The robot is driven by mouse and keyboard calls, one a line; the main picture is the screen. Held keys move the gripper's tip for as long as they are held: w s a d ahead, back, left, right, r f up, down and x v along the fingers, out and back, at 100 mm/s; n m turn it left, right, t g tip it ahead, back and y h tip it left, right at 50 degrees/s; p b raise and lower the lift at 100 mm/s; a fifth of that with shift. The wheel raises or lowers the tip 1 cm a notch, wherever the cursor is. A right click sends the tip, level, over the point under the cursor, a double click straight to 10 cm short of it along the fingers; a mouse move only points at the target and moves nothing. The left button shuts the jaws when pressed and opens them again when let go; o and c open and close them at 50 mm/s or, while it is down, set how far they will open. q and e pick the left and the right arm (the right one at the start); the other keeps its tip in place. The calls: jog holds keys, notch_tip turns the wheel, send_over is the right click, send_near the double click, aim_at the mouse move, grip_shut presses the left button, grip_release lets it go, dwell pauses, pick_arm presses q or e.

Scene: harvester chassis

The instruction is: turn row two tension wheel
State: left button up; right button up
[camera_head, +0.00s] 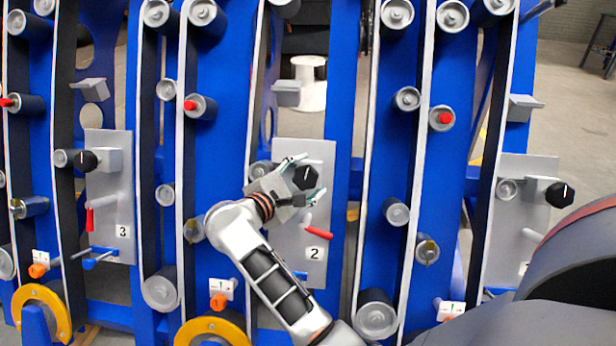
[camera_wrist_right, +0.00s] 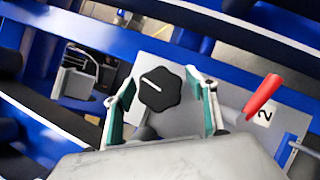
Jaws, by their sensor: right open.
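The row two tension wheel is a black lobed knob (camera_head: 306,177) with a white mark, on the grey plate (camera_head: 316,268) labelled 2. My right gripper (camera_head: 306,178) is open, with one finger above the knob and one below it in the head view. In the right wrist view the knob (camera_wrist_right: 160,90) sits between the two open fingertips (camera_wrist_right: 168,95), with a gap on each side. Its white mark slants there. Whether the fingers reach its full depth is unclear. My left gripper is not in view.
A red lever (camera_head: 318,233) sticks out just below the knob, and shows in the wrist view (camera_wrist_right: 263,95). Similar black knobs stand on plate 3 (camera_head: 84,160) and on the right plate (camera_head: 559,194). Blue frames, belts and rollers (camera_head: 397,211) surround the plate closely.

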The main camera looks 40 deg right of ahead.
aim_at(304, 179)
jog(key=v, duration=0.7)
jog(key=shift+a, duration=0.15)
dwell(0.3)
